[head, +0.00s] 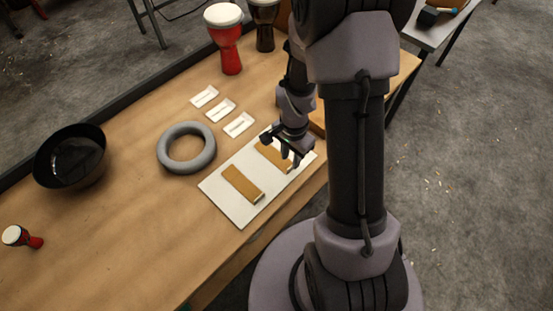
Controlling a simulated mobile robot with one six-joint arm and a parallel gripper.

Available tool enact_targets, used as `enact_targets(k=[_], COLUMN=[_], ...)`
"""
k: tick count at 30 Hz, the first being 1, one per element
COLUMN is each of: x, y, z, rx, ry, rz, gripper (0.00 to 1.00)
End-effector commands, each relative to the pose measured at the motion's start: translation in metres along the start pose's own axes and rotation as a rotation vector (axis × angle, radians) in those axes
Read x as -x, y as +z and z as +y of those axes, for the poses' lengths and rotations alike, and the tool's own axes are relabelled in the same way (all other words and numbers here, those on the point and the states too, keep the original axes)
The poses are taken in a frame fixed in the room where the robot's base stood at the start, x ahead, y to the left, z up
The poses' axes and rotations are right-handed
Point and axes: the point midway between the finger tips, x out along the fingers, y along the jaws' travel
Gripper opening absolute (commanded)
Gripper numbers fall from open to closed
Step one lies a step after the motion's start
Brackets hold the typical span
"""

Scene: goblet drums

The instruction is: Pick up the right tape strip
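Two tan tape strips lie on a pale board near the table's front edge in the head view. The right tape strip (269,154) is partly hidden by my gripper. My gripper (291,158) points down over the right part of the right strip. Its two fingers show apart, with a gap between them, so it looks open. I cannot tell whether the fingers touch the strip or the board.
The pale board (222,195) bears both strips. A grey ring (164,157), several small white trays (222,110) and a black bowl (70,160) stand to the left. A red drum (229,52) stands at the back, a small one (31,241) at lower left.

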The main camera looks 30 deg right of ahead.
Motion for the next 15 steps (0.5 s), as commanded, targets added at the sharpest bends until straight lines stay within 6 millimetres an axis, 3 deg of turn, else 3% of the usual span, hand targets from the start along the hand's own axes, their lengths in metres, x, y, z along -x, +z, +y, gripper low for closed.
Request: enact_targets(k=[9, 15], x=[-0.052, -0.051], y=[-0.004, -0.004], z=[0.002, 0.002], rx=[0.0, 0.0], ry=[0.0, -0.002], rz=[-0.001, 0.0], gripper=[0.29, 0.27])
